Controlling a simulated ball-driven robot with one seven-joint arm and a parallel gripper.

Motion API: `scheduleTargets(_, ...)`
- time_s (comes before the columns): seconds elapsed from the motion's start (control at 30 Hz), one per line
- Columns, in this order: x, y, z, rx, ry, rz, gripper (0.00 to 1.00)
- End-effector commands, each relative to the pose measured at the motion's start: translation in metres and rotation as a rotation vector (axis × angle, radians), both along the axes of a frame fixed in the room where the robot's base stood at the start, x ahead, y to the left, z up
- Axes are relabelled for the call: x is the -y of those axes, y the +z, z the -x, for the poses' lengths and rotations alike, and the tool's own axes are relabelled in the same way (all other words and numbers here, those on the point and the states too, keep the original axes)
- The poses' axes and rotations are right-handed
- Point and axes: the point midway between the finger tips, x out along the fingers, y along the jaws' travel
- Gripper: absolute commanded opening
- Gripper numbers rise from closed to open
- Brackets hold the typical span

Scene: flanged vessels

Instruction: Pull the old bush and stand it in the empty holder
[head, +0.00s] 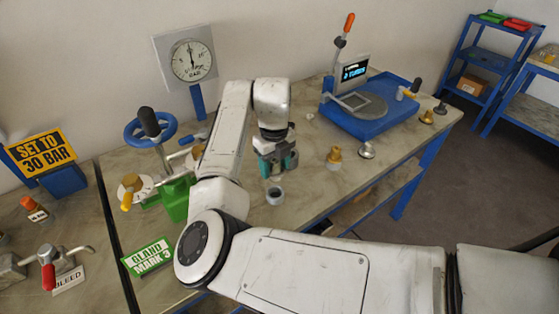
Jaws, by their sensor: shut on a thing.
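My gripper (278,168) has teal fingers and points down over the bench. It is shut on a small piece, which I take to be the old bush; the fingers mostly hide it. Just below the fingertips a grey, round holder (275,196) with a dark open top stands on the bench. I cannot tell whether the held piece touches it. To the right a brass bush (334,156) stands upright in a pale holder, and a silver-grey round piece (367,150) stands beside it.
A green vessel (177,199) with a blue handwheel (150,129) stands left of my gripper, by the "GLAND MARK 3" sign (147,257). A blue press (368,112) stands at the back right. Small brass (427,117) and dark (440,108) pieces sit near the bench's right end.

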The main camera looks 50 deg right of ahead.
Motion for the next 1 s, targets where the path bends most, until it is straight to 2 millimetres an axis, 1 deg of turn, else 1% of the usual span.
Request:
scheduleTargets(0.27,0.001,0.001,0.001,-0.001,0.002,0.002,0.08)
scheduleTargets(0.47,0.001,-0.012,0.000,0.000,0.002,0.001,0.08)
scheduleTargets(0.8,0.001,-0.043,0.001,0.000,0.002,0.001,0.08)
scheduleTargets(1.0,0.001,-0.050,0.000,0.000,0.002,0.001,0.08)
